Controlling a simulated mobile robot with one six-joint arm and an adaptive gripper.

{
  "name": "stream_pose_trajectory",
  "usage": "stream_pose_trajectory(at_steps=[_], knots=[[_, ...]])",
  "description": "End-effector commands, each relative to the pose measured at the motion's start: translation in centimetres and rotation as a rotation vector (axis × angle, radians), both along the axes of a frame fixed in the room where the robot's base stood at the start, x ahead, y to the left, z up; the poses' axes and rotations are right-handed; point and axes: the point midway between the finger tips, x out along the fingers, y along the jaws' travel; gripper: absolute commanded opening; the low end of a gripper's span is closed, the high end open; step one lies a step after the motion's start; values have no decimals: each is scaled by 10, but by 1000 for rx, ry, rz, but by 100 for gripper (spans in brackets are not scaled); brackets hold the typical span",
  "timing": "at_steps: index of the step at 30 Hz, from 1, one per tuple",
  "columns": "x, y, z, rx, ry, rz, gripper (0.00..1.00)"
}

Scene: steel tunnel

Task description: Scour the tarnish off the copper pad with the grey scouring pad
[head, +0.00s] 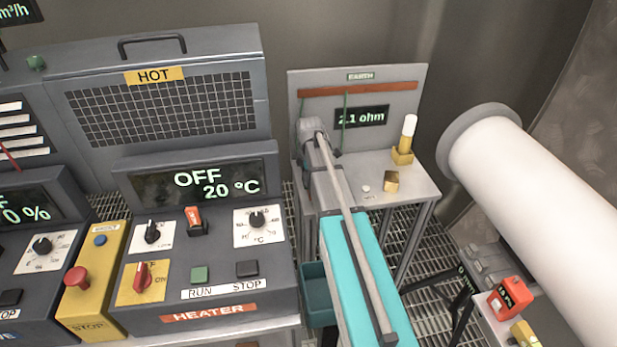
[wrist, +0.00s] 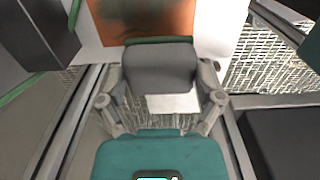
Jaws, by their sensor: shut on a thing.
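My gripper (wrist: 160,88) is shut on the grey scouring pad (wrist: 158,70), a dark rounded block with a green strip along its far edge. The copper pad (wrist: 150,18) shows at the top of the wrist view, orange-brown with darker blotches, on a pale surface. The scouring pad is just short of it in that view; I cannot tell whether they touch. In the head view my gripper (head: 312,132) is at the left of the EARTH stand (head: 410,186); the copper pad is hidden there behind my arm.
The stand has a copper bar (head: 385,89), green wires and a display (head: 362,117) reading 2.1 ohm. A white-tipped brass piece (head: 407,140), a brass block (head: 391,181) and a small white piece stand right of my arm. The heater (head: 205,240) is left, a white pipe (head: 530,190) right.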

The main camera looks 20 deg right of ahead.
Motion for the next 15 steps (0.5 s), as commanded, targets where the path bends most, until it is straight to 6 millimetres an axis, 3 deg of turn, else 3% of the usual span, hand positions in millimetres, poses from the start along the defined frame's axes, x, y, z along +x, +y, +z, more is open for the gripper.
stream_pose_trajectory(at_steps=[6,15], knots=[[0,0,-15,0,0,1,46],[0,1,-17,0,0,1,46]])
